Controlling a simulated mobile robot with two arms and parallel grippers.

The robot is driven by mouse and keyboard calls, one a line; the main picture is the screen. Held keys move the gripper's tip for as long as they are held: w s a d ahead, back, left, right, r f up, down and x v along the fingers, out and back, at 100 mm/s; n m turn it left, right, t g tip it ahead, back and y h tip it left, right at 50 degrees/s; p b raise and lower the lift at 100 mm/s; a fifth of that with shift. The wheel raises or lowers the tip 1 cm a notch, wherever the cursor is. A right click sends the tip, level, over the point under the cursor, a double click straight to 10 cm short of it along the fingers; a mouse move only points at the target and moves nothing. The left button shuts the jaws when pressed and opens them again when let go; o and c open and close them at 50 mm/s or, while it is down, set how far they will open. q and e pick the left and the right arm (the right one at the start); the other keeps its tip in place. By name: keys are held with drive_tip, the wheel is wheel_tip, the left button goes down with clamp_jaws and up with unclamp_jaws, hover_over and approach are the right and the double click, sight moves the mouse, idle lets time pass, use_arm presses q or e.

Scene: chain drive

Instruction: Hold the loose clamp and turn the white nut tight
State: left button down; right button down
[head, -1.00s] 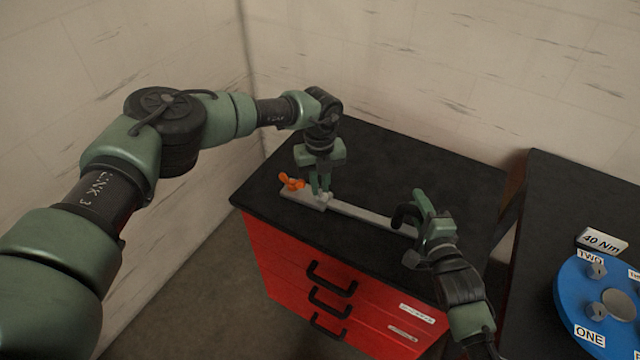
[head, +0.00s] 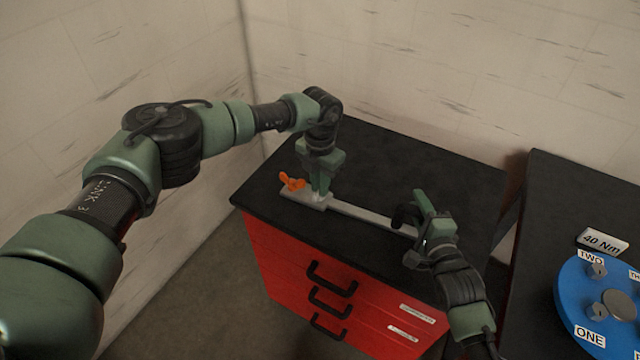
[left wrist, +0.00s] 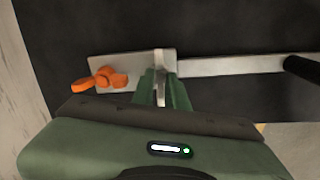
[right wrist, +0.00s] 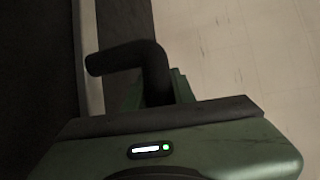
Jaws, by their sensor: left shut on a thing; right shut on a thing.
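The clamp is a long grey bar (head: 370,216) lying flat on the black cabinet top, with a wider plate at its left end. It also shows in the left wrist view (left wrist: 225,65).
The cabinet top (head: 400,165) is clear behind the bar. Red drawers (head: 330,280) with black handles face the front. A wall rises behind and at left. At right, a second dark table holds a blue disc (head: 575,300) and a "40 Nm" sign (head: 601,243).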

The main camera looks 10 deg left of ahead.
use_arm(q)
drive_tip(key=m, duration=0.4)
drive_tip(key=shift+m, duration=0.3)
drive_tip(key=m, duration=0.3)
drive_tip(key=shift+r+m, duration=0.1)
drive_tip(key=shift+m, duration=0.3)
drive_tip(key=m, duration=0.4)
drive_tip(key=shift+m, duration=2.2)
drive_tip(key=c, duration=1.4)
unclamp_jaws()
wheel_tip(320, 180, up, 12)
